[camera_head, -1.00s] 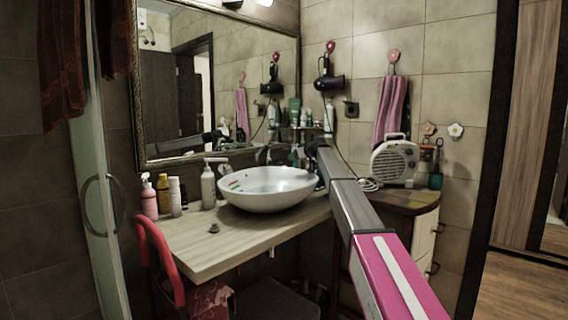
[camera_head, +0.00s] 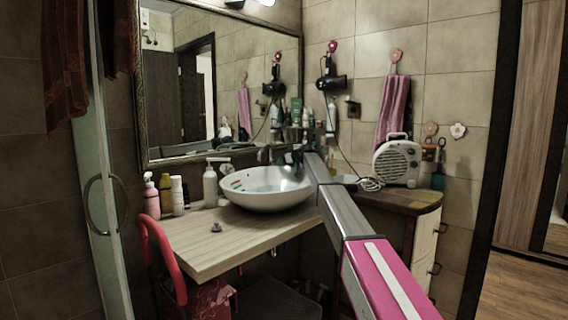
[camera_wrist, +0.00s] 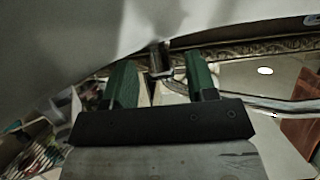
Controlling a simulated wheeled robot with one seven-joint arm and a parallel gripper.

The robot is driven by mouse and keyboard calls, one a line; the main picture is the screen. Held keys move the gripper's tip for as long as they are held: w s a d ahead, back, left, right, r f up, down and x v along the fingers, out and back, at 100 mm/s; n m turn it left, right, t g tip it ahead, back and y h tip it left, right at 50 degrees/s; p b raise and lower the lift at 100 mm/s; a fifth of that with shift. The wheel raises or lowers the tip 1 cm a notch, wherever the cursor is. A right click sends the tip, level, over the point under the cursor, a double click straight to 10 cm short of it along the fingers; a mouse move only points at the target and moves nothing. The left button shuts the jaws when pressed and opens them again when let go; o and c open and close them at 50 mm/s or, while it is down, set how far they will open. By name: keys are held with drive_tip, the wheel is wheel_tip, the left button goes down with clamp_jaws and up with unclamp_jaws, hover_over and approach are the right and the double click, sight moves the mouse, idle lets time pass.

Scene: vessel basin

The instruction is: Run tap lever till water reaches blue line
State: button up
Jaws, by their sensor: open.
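The white vessel basin (camera_head: 265,203) stands on the wooden counter, with greyish water visible inside. Small coloured marks (camera_head: 235,184) show on its inner left wall; which line the water touches is too small to tell. A dark tap (camera_head: 264,154) rises behind the basin, its lever not clear. My gripper (camera_head: 299,154) is above the basin's back right rim, right of the tap. In the wrist view, my gripper's green fingers (camera_wrist: 161,80) are apart. A dark metallic piece (camera_wrist: 159,60), possibly part of the tap, shows between and beyond the fingertips; contact cannot be told.
Bottles (camera_head: 164,194) and a soap dispenser (camera_head: 210,185) stand left of the basin. A framed mirror (camera_head: 222,80) hangs close behind. A heater (camera_head: 396,162) stands on the cabinet to the right. The counter's front left (camera_head: 205,250) is mostly clear, with a small plug (camera_head: 216,228).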

clamp_jaws()
drive_tip(key=shift+w+a+r, duration=0.1)
drive_tip(key=shift+r, duration=0.35)
unclamp_jaws()
drive_tip(key=shift+s+d+r, duration=0.15)
drive_tip(key=shift+s+d, duration=0.3)
drive_tip(key=shift+d, duration=0.05)
drive_tip(key=v, duration=0.9)
drive_tip(key=shift+r, duration=0.2)
drive_tip(key=shift+s+d, duration=0.1)
drive_tip(key=shift+d, duration=0.05)
